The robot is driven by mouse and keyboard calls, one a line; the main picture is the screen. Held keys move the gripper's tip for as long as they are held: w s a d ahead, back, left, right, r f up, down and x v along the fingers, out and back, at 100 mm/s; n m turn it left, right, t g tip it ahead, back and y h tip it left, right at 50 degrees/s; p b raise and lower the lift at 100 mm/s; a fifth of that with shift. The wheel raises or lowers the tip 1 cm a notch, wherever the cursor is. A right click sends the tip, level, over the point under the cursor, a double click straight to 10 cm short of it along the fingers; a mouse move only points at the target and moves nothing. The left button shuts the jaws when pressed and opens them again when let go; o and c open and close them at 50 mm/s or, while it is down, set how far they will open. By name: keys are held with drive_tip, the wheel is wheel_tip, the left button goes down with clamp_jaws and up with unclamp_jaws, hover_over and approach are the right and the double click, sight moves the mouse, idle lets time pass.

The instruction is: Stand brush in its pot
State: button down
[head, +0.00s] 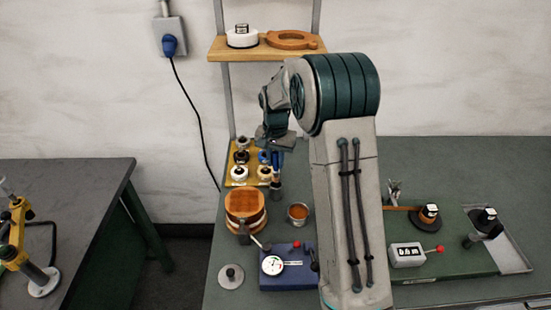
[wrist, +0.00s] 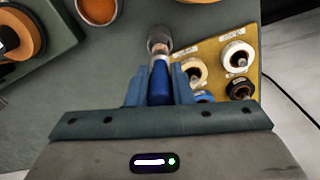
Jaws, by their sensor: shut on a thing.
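My gripper (wrist: 160,80) is shut on the blue handle of the brush (wrist: 159,84) in the wrist view. The brush's coppery lower part points away from me toward a small dark grey pot (wrist: 158,36). The brush end overlaps the pot's mouth in this view; I cannot tell how far inside it is. In the head view my gripper (head: 275,163) is above the small grey pot (head: 276,189), and its blue fingers hide most of the brush.
A yellow tray (head: 231,182) of several spools stands close beside the pot. A metal cup with orange contents (head: 298,213), a round wooden-topped item (head: 245,201) and a blue gauge box (head: 288,274) are nearer. A shelf (head: 225,54) hangs above.

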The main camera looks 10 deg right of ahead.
sight(276, 170)
drive_tip(key=shift+f+b, duration=0.4)
drive_tip(key=shift+f, duration=0.05)
drive_tip(key=shift+f+b, duration=0.4)
drive_tip(key=shift+f, duration=0.1)
idle(0.9)
drive_tip(key=shift+f+b, duration=0.55)
drive_tip(key=shift+f, duration=0.2)
drive_tip(key=c, duration=0.9)
unclamp_jaws()
drive_tip(key=shift+r+p, duration=0.75)
drive_tip(key=shift+r, duration=0.4)
drive_tip(key=shift+r+p, duration=2.1)
drive_tip(key=shift+r, duration=1.3)
